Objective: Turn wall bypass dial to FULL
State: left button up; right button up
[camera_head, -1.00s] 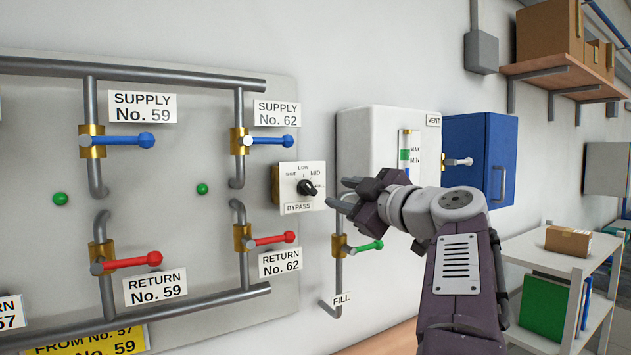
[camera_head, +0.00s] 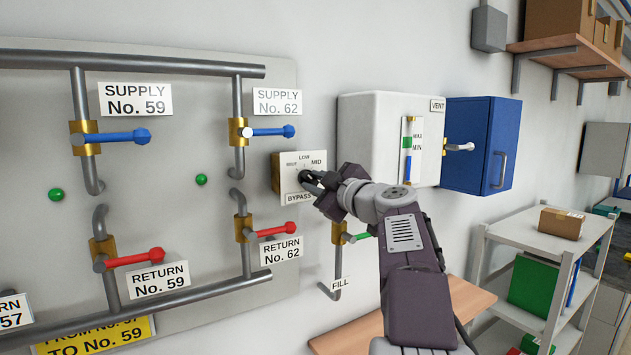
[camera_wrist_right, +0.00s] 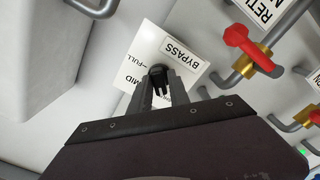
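The bypass dial plate (camera_head: 290,165) is a white plate on a brass-coloured block on the wall, lettered LOW, MID and BYPASS, with another mark at its left. In the right wrist view the dial plate (camera_wrist_right: 200,65) also shows the word FULL. My right gripper (camera_head: 312,182) is at the dial and covers its right side and most of the knob. In the right wrist view the black knob (camera_wrist_right: 158,74) sits between my two fingertips. Whether they press on it is unclear, and the knob's pointing direction is hidden. My left gripper is out of view.
Red return levers (camera_head: 278,229) and blue supply levers (camera_head: 273,131) stand out left of the dial. A green fill lever (camera_head: 360,237) is below my right wrist. A white tank (camera_head: 375,125) and a blue cabinet (camera_head: 480,145) hang to the right.

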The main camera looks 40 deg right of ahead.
grip_shut()
